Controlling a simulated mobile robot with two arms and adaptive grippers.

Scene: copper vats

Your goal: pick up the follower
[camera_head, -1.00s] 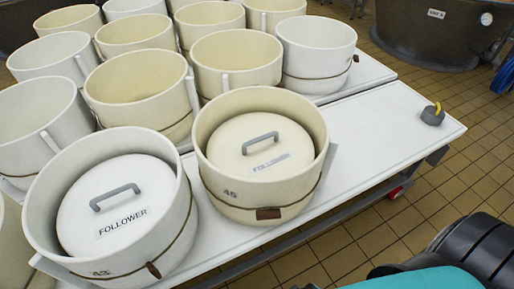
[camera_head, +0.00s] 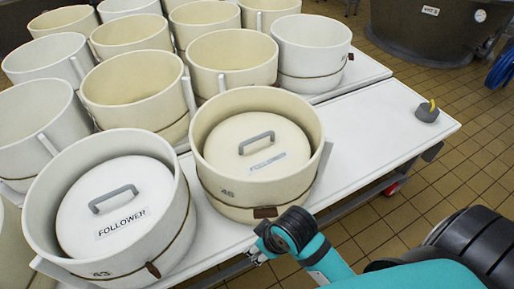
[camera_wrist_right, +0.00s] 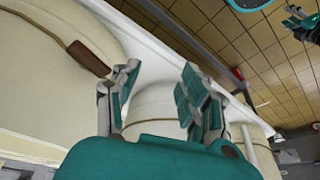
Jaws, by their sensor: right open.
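Two followers are in view, both round pale lids with grey bar handles. One follower (camera_head: 115,208), with a readable FOLLOWER label, sits inside the white mould (camera_head: 40,208) at front left. The other follower (camera_head: 258,160) sits inside the cream mould (camera_head: 240,205) marked 45, its label blurred. My right gripper (camera_head: 256,250) is low in front of the cream mould, below its leather tab and apart from both followers. In the right wrist view the right gripper (camera_wrist_right: 158,92) has its fingers apart with nothing between them. My left gripper is not in the head view; a teal and black part shows at that wrist view's upper right.
Several empty moulds (camera_head: 135,90) crowd the white table (camera_head: 375,125) behind and to the left. A grey weight-like object with a yellow handle (camera_head: 428,112) stands at the table's right end. The table between is clear. A dark vat (camera_head: 420,35) stands beyond on the tiled floor.

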